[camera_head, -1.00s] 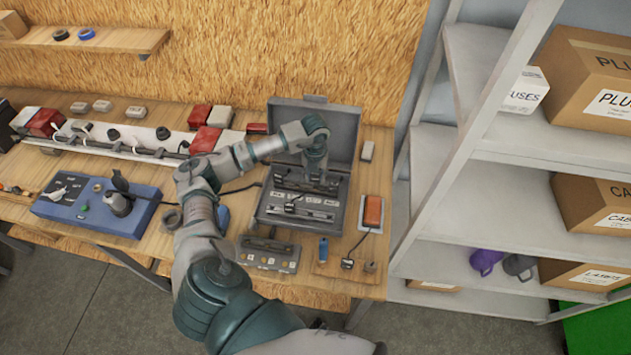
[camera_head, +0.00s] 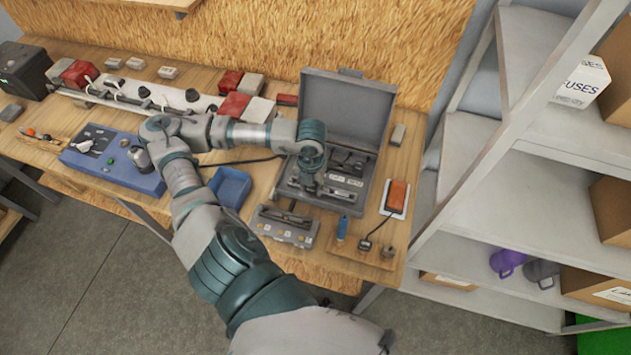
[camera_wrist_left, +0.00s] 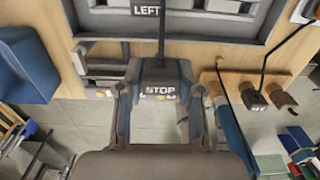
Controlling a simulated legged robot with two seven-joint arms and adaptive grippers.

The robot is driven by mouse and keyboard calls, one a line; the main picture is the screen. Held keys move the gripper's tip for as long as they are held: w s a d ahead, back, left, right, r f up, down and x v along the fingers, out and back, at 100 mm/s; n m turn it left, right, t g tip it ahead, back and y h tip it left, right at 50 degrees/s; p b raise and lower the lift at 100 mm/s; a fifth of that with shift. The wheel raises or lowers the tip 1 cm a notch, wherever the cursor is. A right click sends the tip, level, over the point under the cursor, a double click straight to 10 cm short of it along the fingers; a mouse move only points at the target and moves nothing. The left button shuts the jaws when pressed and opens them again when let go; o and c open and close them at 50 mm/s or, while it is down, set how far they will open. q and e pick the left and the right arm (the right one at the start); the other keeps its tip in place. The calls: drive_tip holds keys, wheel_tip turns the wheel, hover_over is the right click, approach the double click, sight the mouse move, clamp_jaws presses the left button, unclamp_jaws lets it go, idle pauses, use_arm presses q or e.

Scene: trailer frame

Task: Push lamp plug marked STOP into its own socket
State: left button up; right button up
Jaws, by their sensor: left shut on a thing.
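My left gripper (camera_head: 308,183) is over the front left part of the open grey case (camera_head: 347,112). In the left wrist view the left gripper (camera_wrist_left: 160,112) is shut on a dark plug marked STOP (camera_wrist_left: 160,88), with the label facing the camera. A dark cable (camera_wrist_left: 161,38) runs up from the plug past a slot label reading LEFT (camera_wrist_left: 146,11). The plug is hidden by my arm in the head view. A grey box with several marked fields (camera_head: 285,226) lies in front of the case. I cannot tell which socket is marked STOP. My right gripper is not in view.
A blue tray (camera_head: 229,187) and a blue switch box (camera_head: 112,160) lie left of the case. An orange lamp (camera_head: 397,196) and its corded plug (camera_head: 366,244) lie to the right. A metal shelf (camera_head: 497,160) stands beside the bench.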

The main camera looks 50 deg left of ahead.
use_arm(q)
wheel_tip(320, 180, up, 2)
drive_tip(key=shift+r+p, duration=0.1)
drive_tip(key=shift+p, duration=0.25)
drive_tip(key=shift+w+a, duration=0.2)
drive_tip(key=shift+w, duration=0.1)
drive_tip(key=w+a, duration=0.8)
drive_tip(key=w, duration=0.4)
drive_tip(key=shift+b, duration=0.3)
drive_tip(key=shift+a+f, duration=0.1)
drive_tip(key=shift+f, duration=0.1)
